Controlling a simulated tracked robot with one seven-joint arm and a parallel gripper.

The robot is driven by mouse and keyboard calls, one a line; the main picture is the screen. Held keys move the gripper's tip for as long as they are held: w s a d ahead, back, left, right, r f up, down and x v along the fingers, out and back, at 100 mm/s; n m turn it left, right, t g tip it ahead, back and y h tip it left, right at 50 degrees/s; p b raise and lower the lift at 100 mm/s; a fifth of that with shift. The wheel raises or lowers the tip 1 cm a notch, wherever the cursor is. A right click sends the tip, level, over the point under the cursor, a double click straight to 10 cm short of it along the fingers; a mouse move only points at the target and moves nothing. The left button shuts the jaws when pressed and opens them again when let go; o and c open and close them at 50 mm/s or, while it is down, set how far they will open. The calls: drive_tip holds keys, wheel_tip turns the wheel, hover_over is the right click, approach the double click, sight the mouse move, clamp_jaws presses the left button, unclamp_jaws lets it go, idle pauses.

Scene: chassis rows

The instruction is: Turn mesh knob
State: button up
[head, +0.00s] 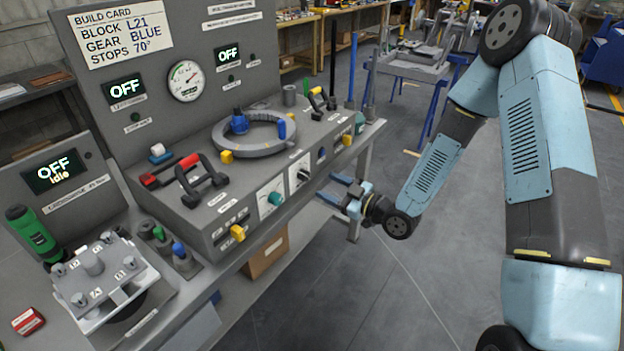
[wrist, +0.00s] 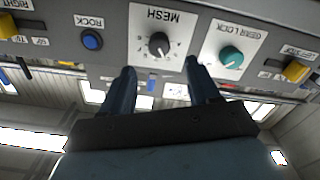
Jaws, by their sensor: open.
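The mesh knob (wrist: 159,43) is a dark round knob with a light pointer mark on a white plate labelled MESH, seen upside down in the wrist view. In the head view the mesh knob (head: 302,175) is on the front face of the grey console. My gripper (head: 331,187) is open and empty just in front of that face, to the right of the knob. In the wrist view the two blue fingers of my gripper (wrist: 162,72) are spread, with the knob beyond the gap between them. The fingers appear apart from the knob.
A teal gear lock knob (wrist: 231,56) and a blue rock button (wrist: 92,40) flank the mesh knob. Yellow switches (head: 237,233) sit farther along the face. A cardboard box (head: 266,254) is under the bench.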

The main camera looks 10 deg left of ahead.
sight(307, 177)
drive_tip(key=x, duration=0.7)
drive_tip(key=shift+c, duration=0.4)
drive_tip(key=c, duration=0.9)
drive_tip(key=shift+d+f, duration=0.1)
drive_tip(key=shift+d, duration=0.05)
drive_tip(key=shift+c, duration=0.3)
